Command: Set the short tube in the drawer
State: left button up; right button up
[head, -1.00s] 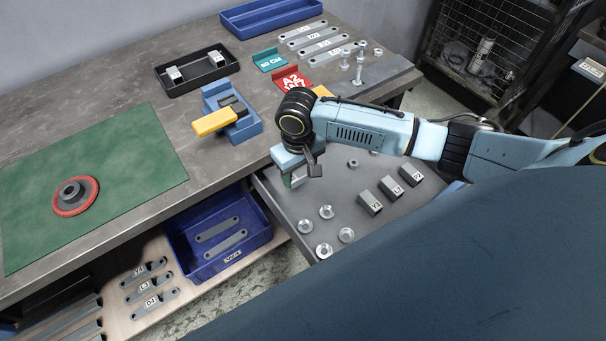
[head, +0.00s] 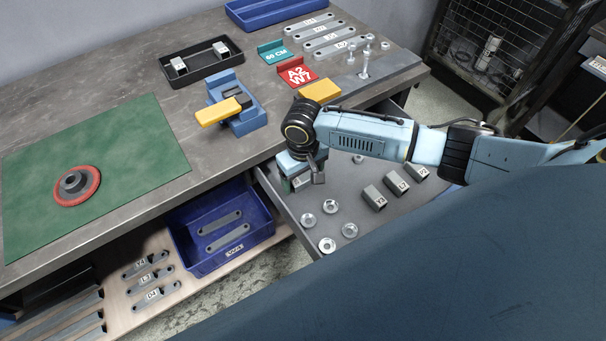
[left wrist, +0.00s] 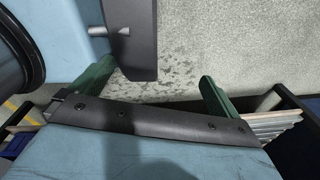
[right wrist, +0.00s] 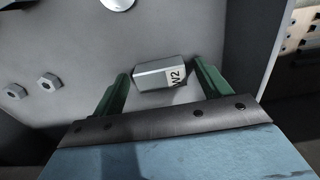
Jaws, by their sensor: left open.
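The short tube (right wrist: 158,74), a grey block-shaped piece labelled W2, lies on the grey drawer floor in the right wrist view. My right gripper (right wrist: 160,82) is open around it, one green finger on each side with a gap. In the head view my right gripper (head: 296,184) is low in the left corner of the open drawer (head: 345,205) and mostly hides the tube. My left gripper (left wrist: 158,90) is open and empty in the left wrist view, above the speckled floor. It is not in the head view.
A blue vise (head: 236,108) with a yellow handle stands on the bench above. A blue bin (head: 225,235) sits on the lower shelf.

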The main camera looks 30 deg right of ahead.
aim_at(303, 179)
pick_arm(q)
jog(key=shift+w, duration=0.15)
pick_arm(e)
jog(key=shift+r, duration=0.35)
pick_arm(q)
jog(key=d+r+p, duration=0.2)
jog(key=r+p, duration=0.1)
jog(key=shift+d, duration=0.15)
pick_arm(e)
notch_tip(303, 179, up, 12)
jog(key=shift+f, duration=0.2)
